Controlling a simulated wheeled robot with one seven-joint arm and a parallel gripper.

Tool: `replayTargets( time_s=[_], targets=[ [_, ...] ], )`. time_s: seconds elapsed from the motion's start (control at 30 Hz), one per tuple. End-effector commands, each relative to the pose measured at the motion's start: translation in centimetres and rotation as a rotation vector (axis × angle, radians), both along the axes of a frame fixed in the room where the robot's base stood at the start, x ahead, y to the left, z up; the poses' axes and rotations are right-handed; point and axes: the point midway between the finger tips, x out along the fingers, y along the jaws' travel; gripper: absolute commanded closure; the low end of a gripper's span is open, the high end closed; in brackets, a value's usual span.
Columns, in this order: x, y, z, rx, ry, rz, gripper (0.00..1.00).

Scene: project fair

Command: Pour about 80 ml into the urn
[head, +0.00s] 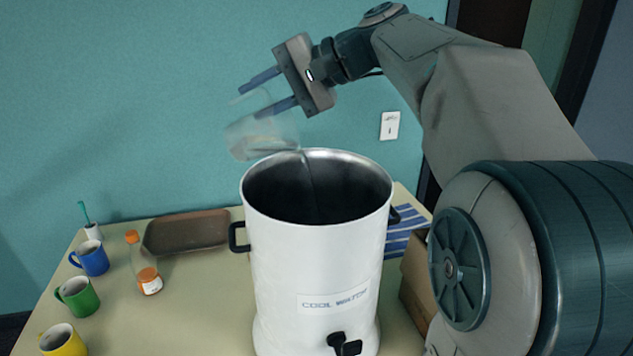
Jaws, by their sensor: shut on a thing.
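My gripper (270,92) is shut on a clear, see-through cup (255,138) above and to the left of the urn's mouth. The cup is tilted, with its lip over the urn's rim. A thin stream of liquid runs from the lip down into the urn. Some liquid shows inside the cup; its exact level cannot be told. The white urn (312,262) stands open on the table, with a dark inside, black side handles, a black tap low at the front and a "COOL WATER" label. The liquid level inside the urn is hidden.
Blue (92,259), green (78,297) and yellow (64,341) mugs stand at the table's left. A bottle with an orange cap (146,268), a brown tray (187,232) and a small pot with a brush (92,229) are nearby. A cardboard box (414,285) and a blue-striped sheet (400,240) lie right of the urn.

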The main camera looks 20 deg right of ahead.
Motion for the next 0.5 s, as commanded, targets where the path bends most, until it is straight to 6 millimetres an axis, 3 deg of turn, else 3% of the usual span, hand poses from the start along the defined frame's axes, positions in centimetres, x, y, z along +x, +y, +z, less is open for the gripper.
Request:
replayTargets(
  time_s=[0.5],
  targets=[
    [-0.2,-0.37,-0.3,0.044,-0.022,0.0,1.0]
  ],
)
